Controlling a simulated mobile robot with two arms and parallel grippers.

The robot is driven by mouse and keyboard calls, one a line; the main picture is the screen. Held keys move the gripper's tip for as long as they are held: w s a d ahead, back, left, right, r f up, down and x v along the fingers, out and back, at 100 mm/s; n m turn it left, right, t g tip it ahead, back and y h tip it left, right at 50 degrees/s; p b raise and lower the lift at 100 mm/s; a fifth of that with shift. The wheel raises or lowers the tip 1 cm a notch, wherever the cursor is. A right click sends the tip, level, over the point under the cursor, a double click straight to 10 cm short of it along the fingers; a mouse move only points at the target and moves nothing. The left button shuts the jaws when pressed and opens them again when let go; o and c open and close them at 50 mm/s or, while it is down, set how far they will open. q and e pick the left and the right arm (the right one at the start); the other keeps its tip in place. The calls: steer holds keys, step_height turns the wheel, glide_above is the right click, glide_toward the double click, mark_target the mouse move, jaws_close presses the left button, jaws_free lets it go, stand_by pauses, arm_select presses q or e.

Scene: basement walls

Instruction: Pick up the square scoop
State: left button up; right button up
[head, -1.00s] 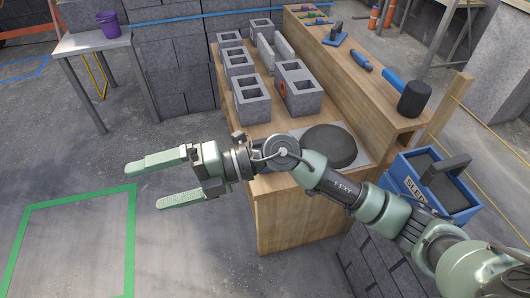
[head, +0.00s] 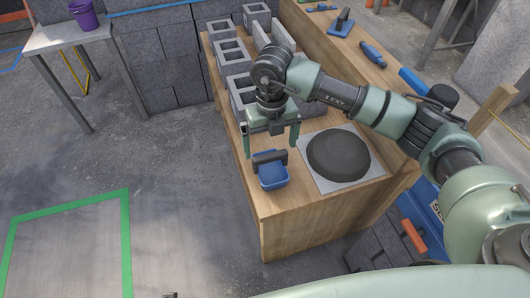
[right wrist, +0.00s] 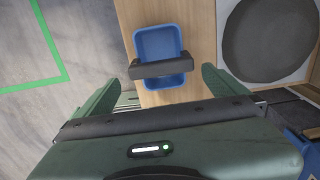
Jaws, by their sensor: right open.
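The square scoop (head: 273,176) is a blue square pan with a dark grey handle across it. It lies on the near left corner of the wooden bench top. It also shows in the right wrist view (right wrist: 160,45), with its handle running crosswise. My right gripper (head: 270,146) points down just behind the scoop in the head view, open and empty. In the right wrist view the gripper's two green fingers (right wrist: 162,88) stand wide apart, one on each side below the scoop, apart from it. My left gripper is not in view.
A dark round mound on a grey board (head: 373,172) lies right of the scoop. Grey concrete blocks (head: 230,55) stand behind on the bench. A raised wooden shelf (head: 340,55) with tools runs along the right.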

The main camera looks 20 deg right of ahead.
mark_target(270, 155)
steer(key=shift+w+f, duration=0.1)
steer(key=shift+f, duration=0.3)
steer(key=shift+s+f, duration=0.2)
steer(key=shift+f, duration=0.9)
steer(key=f, duration=0.4)
steer(key=shift+w+f+b, duration=0.2)
steer(key=shift+f+b, duration=0.1)
steer(key=shift+b, duration=0.1)
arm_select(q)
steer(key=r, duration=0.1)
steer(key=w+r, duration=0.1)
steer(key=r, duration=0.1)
arm_select(e)
steer(key=shift+r, duration=0.1)
steer(key=c, duration=1.3)
